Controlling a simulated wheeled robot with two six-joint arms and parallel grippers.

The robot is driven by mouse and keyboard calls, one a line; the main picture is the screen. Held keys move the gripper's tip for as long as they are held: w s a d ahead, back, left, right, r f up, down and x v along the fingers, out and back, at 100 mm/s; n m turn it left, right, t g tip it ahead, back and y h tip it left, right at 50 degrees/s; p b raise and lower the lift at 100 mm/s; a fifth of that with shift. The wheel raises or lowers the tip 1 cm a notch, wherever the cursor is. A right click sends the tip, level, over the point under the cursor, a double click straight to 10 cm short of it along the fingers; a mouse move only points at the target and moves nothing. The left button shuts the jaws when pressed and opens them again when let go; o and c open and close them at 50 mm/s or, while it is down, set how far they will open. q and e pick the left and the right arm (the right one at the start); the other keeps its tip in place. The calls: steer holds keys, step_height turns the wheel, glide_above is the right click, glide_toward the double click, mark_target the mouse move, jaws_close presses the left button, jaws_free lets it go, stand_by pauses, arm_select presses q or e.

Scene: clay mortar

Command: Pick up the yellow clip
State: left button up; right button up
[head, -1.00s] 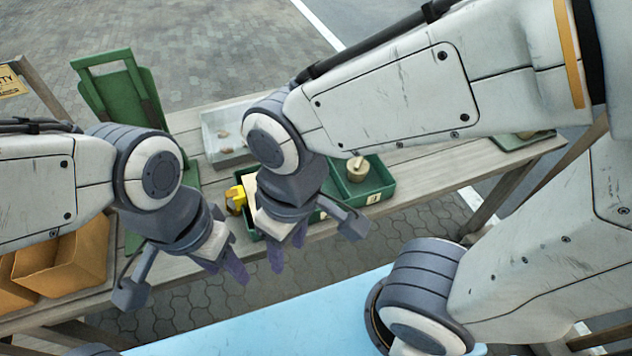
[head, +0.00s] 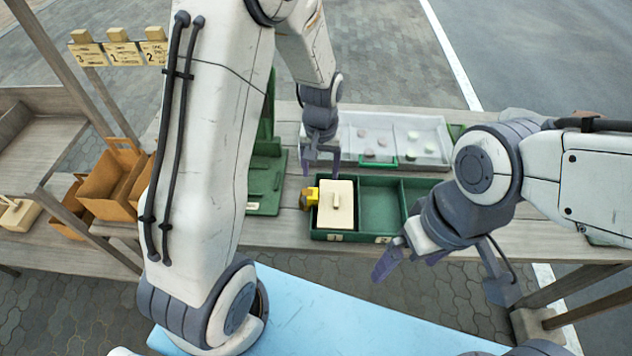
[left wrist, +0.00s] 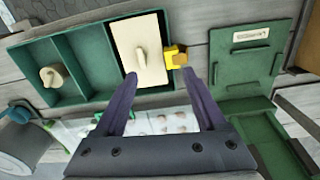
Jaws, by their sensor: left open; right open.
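The small yellow clip (head: 312,197) sits at the left edge of the cream lid (head: 336,205) on the green box (head: 381,200). It also shows in the left wrist view (left wrist: 176,57), against the lid's edge. My left gripper (head: 322,168) is open and empty, just behind the box near the clip. In the left wrist view my left gripper's fingertips (left wrist: 158,74) lie on either side of the clip and the lid's edge, apart from both as far as I can tell. My right gripper (head: 407,264) is open and empty at the box's front right.
A pale tray (head: 432,128) with several small pieces stands behind the box. A green stand (head: 264,185) is to the left. Brown cartons (head: 108,180) stand further left. Bare bench lies between stand and box.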

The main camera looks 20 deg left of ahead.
arm_select(q)
steer(key=w+a+f+n, duration=0.1)
steer(key=a+f, duration=0.1)
steer(key=a, duration=0.1)
steer(key=p, duration=0.1)
glide_above(313, 193)
step_height(313, 193, down, 4)
steer(key=shift+s+f, duration=0.1)
steer(key=shift+f, duration=0.15)
steer(key=shift+f+p, duration=1)
steer(key=shift+f, duration=1.75)
steer(key=shift+c, duration=0.3)
jaws_close()
steer(key=shift+r, duration=0.15)
